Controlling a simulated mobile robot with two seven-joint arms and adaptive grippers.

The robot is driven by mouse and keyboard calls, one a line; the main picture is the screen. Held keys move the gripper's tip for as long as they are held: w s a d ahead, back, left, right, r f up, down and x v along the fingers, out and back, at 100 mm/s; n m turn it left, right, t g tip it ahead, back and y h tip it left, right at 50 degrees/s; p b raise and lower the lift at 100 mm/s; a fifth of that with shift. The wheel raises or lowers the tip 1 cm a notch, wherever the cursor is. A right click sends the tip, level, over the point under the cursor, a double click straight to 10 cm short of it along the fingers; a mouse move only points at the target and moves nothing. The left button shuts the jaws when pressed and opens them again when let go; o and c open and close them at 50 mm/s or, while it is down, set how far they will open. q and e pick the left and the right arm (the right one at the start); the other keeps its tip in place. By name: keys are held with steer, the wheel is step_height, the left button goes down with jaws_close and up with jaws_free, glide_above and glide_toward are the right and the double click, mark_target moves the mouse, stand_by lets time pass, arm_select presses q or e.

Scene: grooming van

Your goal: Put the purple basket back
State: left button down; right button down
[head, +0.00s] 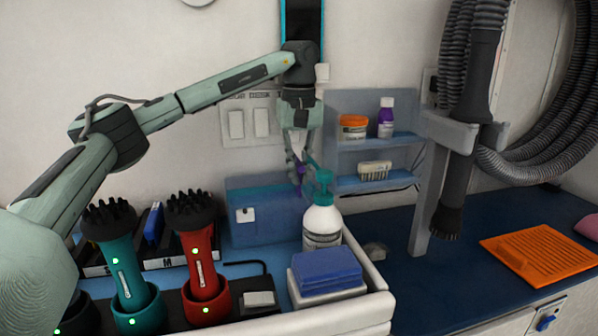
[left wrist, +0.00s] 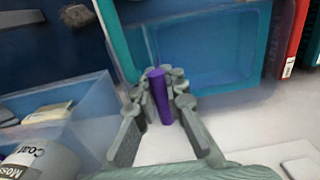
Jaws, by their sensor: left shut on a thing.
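My left gripper (head: 299,176) hangs down from its arm in front of the back wall, above the blue box and just behind the teal-topped pump bottle. In the left wrist view its fingers (left wrist: 160,88) are closed on a narrow upright purple piece, which I take for part of the purple basket (left wrist: 161,98). Small bits of purple also show at the fingertips in the head view. The basket's full shape does not show, and I cannot tell whether it touches anything below. My right gripper is not in view.
The pump bottle (head: 322,226) and a blue box (head: 262,232) stand close by. A blue-grey shelf (head: 350,108) with small containers is to the right. Red (head: 203,262) and teal (head: 128,268) brush-topped tools stand at front left. The dark blue counter (head: 400,275) has free room at right.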

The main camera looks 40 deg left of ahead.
arm_select(q)
steer(key=c, duration=1.6)
jaws_free()
steer(key=shift+f, duration=0.1)
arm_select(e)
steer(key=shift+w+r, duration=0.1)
